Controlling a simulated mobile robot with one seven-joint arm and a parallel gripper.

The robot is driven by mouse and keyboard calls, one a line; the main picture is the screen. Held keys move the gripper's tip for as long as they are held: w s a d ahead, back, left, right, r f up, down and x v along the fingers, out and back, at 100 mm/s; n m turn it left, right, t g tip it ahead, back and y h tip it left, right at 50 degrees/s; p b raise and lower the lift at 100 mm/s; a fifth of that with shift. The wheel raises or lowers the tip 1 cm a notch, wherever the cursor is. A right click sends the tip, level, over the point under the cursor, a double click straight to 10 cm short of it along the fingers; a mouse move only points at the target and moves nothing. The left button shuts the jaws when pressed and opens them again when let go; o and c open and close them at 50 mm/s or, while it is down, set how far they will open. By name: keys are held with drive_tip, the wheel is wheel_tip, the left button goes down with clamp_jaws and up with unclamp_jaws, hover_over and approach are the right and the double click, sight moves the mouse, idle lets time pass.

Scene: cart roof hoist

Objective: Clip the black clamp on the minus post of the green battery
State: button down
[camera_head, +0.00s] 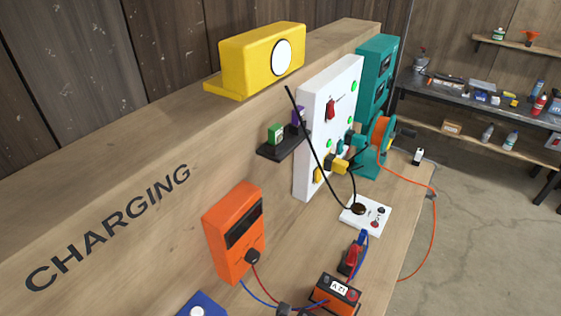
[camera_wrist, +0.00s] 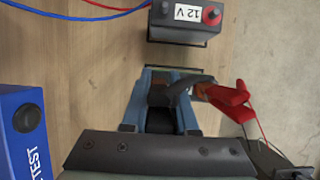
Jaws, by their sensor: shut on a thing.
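My gripper (camera_wrist: 163,85) shows in the wrist view with its blue fingers shut on the black clamp (camera_wrist: 178,92). The clamp is dark and partly hidden between the fingers. A battery (camera_wrist: 180,27) with a dark top and a 12 V label stands ahead of the fingers, apart from them. It has a dark post (camera_wrist: 163,9) at left and a red post (camera_wrist: 211,16) at right. No green shows on its visible part. In the head view, a 12 V battery (camera_head: 332,300) has orange sides. I cannot tell whether both are the same one. My gripper is not visible there.
A red clamp (camera_wrist: 230,98) lies close right of my fingers. A blue TEST box (camera_wrist: 24,135) is at left. Red and blue leads (camera_wrist: 95,10) run at the upper left. The orange charger (camera_head: 235,232) is on the back panel. The bench edge and floor lie to the right.

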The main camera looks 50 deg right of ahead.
drive_tip(key=shift+f+b, duration=0.85)
drive_tip(key=shift+f, duration=0.8)
drive_tip(key=c, duration=0.6)
unclamp_jaws()
drive_tip(key=shift+r, duration=0.1)
drive_tip(key=b+v, duration=0.2)
drive_tip(key=v, duration=1)
drive_tip(key=shift+a+r, duration=0.15)
drive_tip(key=shift+r, duration=0.25)
